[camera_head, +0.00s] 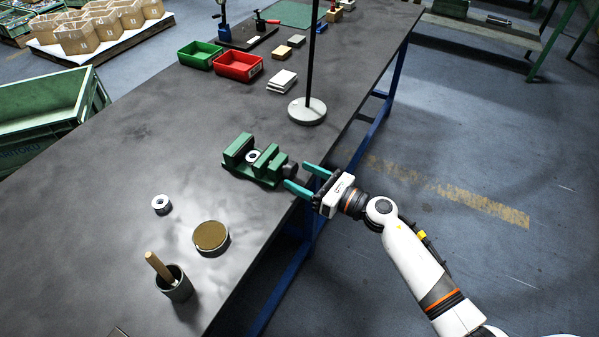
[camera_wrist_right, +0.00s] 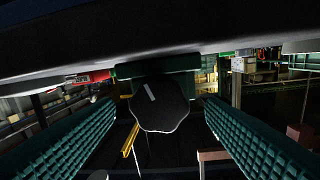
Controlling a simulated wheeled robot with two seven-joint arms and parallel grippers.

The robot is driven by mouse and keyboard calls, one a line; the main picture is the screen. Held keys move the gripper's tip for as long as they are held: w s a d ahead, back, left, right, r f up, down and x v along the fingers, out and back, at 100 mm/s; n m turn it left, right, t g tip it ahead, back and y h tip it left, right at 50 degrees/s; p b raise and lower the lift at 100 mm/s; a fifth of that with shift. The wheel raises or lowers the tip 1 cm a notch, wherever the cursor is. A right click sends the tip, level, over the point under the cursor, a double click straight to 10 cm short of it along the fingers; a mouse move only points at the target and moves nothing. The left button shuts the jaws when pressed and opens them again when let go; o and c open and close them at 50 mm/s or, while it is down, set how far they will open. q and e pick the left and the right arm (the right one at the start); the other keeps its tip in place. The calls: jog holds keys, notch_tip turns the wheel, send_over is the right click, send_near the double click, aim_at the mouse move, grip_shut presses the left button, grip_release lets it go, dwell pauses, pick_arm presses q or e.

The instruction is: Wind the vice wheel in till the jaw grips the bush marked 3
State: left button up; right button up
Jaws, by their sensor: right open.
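The green vice (camera_head: 238,150) stands near the bench's right edge. A pale ring-shaped bush (camera_head: 254,156) sits between its jaws; I cannot read a number on it or tell whether the jaw touches it. The dark vice wheel (camera_head: 290,169) is on the vice's right end. My right gripper (camera_head: 296,175) is open, its teal fingers either side of the wheel. In the right wrist view the wheel (camera_wrist_right: 160,108), with a pale line on its face, lies between the spread fingers, with gaps both sides. My left gripper is not in view.
A second bush (camera_head: 161,204), a brass-coloured disc (camera_head: 211,237) and a grey cup (camera_head: 175,286) with a wooden handle stand left of the vice. A lamp-like post base (camera_head: 307,111) stands behind it. Red (camera_head: 238,66) and green (camera_head: 199,54) bins are farther back.

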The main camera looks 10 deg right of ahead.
jog(key=shift+w+a, duration=0.5)
jog(key=c, duration=1)
jog(key=shift+o, duration=0.2)
jog(key=shift+m+p, duration=0.3)
jog(key=shift+m, duration=0.1)
jog(key=m+p, duration=0.1)
jog(key=m, duration=0.2)
jog(key=shift+r+p, duration=0.1)
jog(key=shift+p, duration=0.3)
jog(key=shift+m+g+p, duration=0.3)
jog(key=shift+m+p, duration=0.3)
jog(key=shift+m, duration=0.9)
